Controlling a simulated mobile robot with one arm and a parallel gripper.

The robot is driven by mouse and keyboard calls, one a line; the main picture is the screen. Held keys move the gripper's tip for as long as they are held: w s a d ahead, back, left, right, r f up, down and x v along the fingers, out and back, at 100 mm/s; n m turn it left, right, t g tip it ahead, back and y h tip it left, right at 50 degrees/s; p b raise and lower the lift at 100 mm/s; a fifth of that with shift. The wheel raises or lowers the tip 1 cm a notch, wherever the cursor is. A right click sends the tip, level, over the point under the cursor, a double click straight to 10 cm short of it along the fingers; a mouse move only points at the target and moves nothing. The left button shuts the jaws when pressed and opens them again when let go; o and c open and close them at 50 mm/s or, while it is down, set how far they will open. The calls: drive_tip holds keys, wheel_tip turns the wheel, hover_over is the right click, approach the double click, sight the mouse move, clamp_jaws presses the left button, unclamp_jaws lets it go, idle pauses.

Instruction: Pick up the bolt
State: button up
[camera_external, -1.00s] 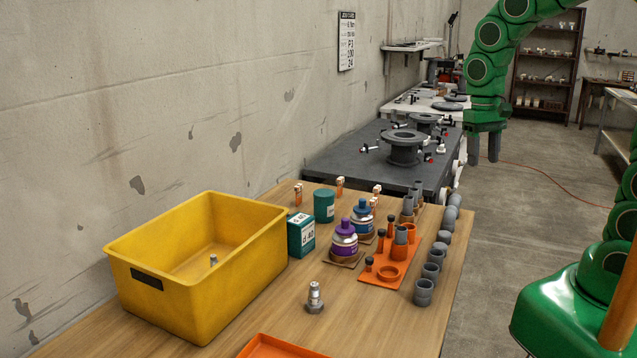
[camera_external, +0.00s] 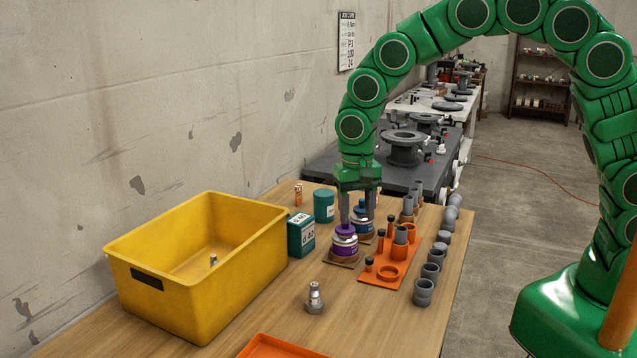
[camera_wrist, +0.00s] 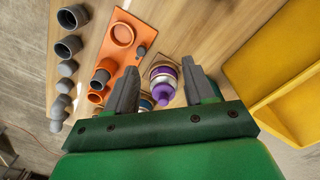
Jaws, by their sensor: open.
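A grey metal bolt (camera_external: 315,298) stands upright on its hex head on the wooden table, right of the yellow bin. A similar small grey piece (camera_external: 213,260) shows inside the yellow bin. My gripper (camera_external: 358,213) is open and points down over the jars, farther back on the table than the standing bolt. In the wrist view my gripper (camera_wrist: 160,72) has the purple-capped jar (camera_wrist: 163,82) showing between its fingers, with nothing held. I cannot make out the bolt in the wrist view.
The yellow bin (camera_external: 150,305) has high walls at the left. A purple-capped jar (camera_external: 343,243), a teal box (camera_external: 301,236) and an orange tray (camera_external: 373,277) with upright parts stand behind the bolt. Grey pipe fittings (camera_external: 424,292) line the right edge. Another orange tray (camera_external: 275,347) lies in front.

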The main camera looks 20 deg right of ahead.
hover_over(314, 284)
drive_tip(key=s, duration=0.1)
wheel_tip(314, 284, down, 7)
drive_tip(key=shift+a+f, duration=0.15)
drive_tip(key=shift+f, duration=0.5)
drive_tip(key=shift+a+f, duration=0.15)
drive_tip(key=shift+f, duration=0.45)
drive_tip(key=shift+w+d+f, duration=0.1)
drive_tip(key=shift+w+f, duration=0.05)
drive_tip(key=shift+f, duration=0.7)
drive_tip(key=shift+w+d+f, duration=0.1)
drive_tip(key=shift+w+f, duration=0.05)
drive_tip(key=shift+f, duration=0.7)
drive_tip(key=shift+w+d+f, duration=0.1)
drive_tip(key=shift+w+f, duration=0.05)
drive_tip(key=shift+f, duration=0.7)
clamp_jaws()
